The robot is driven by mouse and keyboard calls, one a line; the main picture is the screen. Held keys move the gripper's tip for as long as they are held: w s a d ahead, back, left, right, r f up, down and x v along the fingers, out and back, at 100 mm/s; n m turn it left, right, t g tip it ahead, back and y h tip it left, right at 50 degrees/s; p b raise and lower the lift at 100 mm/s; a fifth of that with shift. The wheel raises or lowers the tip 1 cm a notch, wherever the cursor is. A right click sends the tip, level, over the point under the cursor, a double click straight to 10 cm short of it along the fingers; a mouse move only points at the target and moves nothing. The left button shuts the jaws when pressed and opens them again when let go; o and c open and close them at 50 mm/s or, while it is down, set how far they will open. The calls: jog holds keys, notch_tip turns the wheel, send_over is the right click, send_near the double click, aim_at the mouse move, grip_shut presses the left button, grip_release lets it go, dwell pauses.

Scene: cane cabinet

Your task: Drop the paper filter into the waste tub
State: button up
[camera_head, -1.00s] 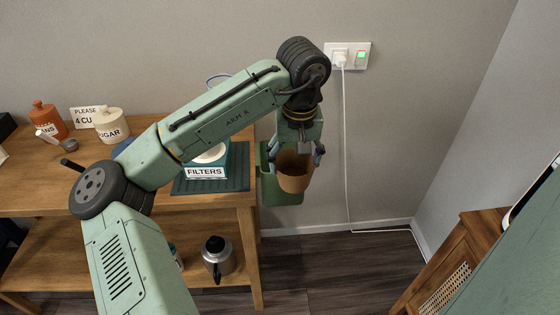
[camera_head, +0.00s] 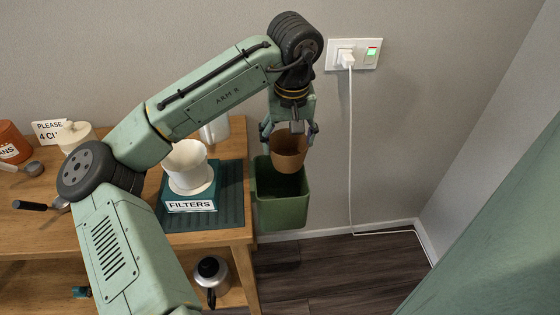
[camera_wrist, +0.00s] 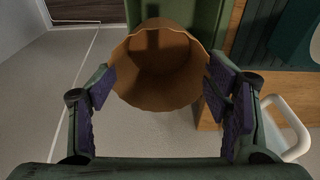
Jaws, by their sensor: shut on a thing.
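The brown paper filter (camera_head: 288,150) is held by my gripper (camera_head: 289,130), which points down. In the wrist view the filter (camera_wrist: 160,68) sits between the two purple-padded fingers of my gripper (camera_wrist: 160,90), its open mouth toward the camera. The green waste tub (camera_head: 282,210) hangs at the right end of the wooden table. In the head view the filter overlaps the tub's upper opening; its lower end appears at about the rim, and I cannot tell how deep it is. Part of the tub (camera_wrist: 205,20) shows behind the filter in the wrist view.
A teal FILTERS box (camera_head: 190,198) with white filters stands on a dark green mat (camera_head: 232,205) left of the tub. A white canister (camera_head: 76,135) is further left. A power cord (camera_head: 350,150) hangs from the wall outlet (camera_head: 353,55) at right.

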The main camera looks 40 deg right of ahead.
jog(key=shift+f+b, duration=2.65)
jog(key=shift+f, duration=0.2)
jog(key=o, duration=1.1)
jog(key=shift+c, duration=0.2)
notch_tip(320, 180, up, 12)
jog(key=s+a, duration=0.1)
jog(key=shift+s, duration=0.35)
